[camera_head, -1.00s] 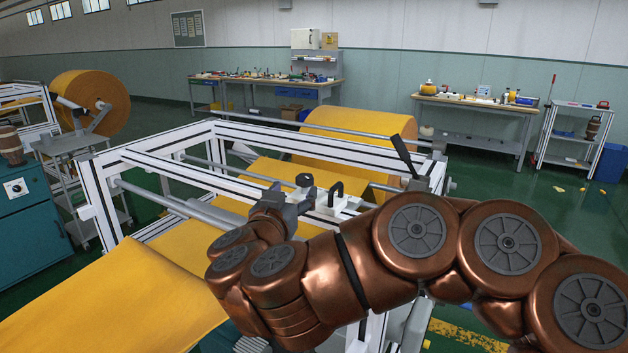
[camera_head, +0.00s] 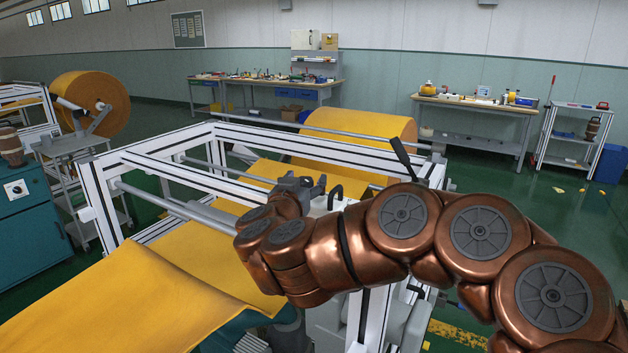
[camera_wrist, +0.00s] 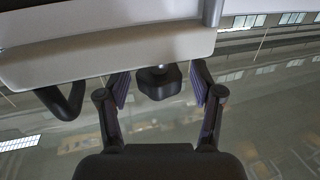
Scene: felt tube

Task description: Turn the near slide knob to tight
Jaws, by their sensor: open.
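The near slide knob (camera_wrist: 159,82) is a dark, faceted knob on a short stem under the edge of a pale slide body (camera_wrist: 120,50) in the wrist view. My gripper (camera_wrist: 161,88) is open, with one finger on each side of the knob and a visible gap on both sides. In the head view my gripper (camera_head: 306,186) is at the slide on the white frame and hides the knob. Any tight marking is not visible.
A curved black handle (camera_wrist: 66,101) hangs from the slide body left of my gripper in the wrist view. Yellow felt (camera_head: 150,275) runs through the white frame (camera_head: 95,200) from a large roll (camera_head: 375,126). A black lever (camera_head: 403,158) stands at the frame's right.

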